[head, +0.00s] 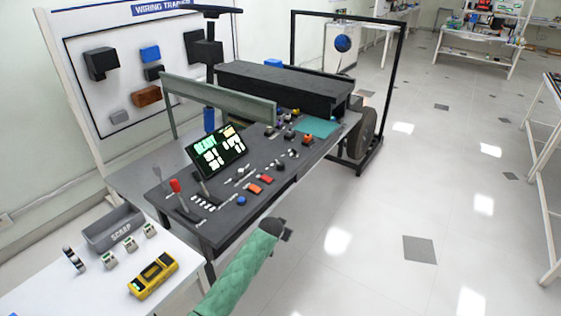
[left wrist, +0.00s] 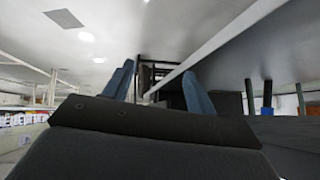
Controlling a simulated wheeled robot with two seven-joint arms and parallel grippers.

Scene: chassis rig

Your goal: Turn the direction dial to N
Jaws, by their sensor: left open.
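The dark control console (head: 222,215) stands in the middle of the head view, with a lit display (head: 217,151), levers, buttons and several small knobs on its sloped top. One dark knob (head: 280,167) sits right of the display. The labels are too small to read, so I cannot tell which control is the direction dial or where it points. My left gripper (left wrist: 160,75) shows in the left wrist view with its two blue fingers apart and nothing between them. In the head view I cannot make out its fingers. My right gripper is not in view.
A white table (head: 105,285) with a grey scrap bin (head: 113,232) and a yellow device (head: 153,276) stands at the lower left. A black frame (head: 398,70) stands behind. Floor at right is clear.

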